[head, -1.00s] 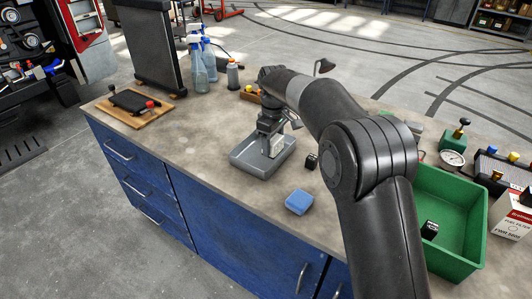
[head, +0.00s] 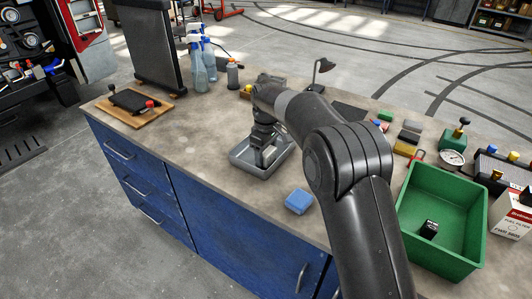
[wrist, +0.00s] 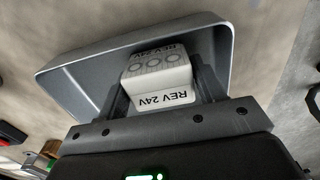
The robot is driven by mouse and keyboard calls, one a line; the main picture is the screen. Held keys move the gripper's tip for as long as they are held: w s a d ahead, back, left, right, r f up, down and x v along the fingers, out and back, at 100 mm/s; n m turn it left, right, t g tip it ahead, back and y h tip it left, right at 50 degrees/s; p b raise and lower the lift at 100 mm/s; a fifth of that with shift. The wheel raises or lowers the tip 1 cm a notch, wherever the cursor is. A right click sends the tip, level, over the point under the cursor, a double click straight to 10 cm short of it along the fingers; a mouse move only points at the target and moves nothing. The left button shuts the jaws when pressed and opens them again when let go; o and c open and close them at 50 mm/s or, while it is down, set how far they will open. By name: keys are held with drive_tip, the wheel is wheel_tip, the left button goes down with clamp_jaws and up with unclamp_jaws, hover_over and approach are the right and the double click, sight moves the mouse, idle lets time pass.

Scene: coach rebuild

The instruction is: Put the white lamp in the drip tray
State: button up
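The white lamp (wrist: 160,75) is a small white block marked "REV 24V". In the wrist view it sits between the two dark fingers of my gripper (wrist: 165,90), which look closed on its sides. The grey drip tray (wrist: 82,88) is a shallow, rimmed tray behind and around the lamp. In the head view, my gripper (head: 264,148) points down inside the outline of the drip tray (head: 245,162), with the lamp (head: 268,155) low between its fingers. I cannot tell whether the lamp touches the tray floor.
A blue block (head: 299,201) lies in front of the tray. A green crate (head: 440,192) with a black item stands at the right. Spray bottles (head: 203,65) and a wooden board (head: 135,107) are at the left. The worktop left of the tray is clear.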

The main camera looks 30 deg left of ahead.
drive_tip(key=o, duration=0.4)
drive_tip(key=shift+c, duration=0.2)
wheel_tip(320, 180, up, 12)
drive_tip(key=shift+r, duration=0.2)
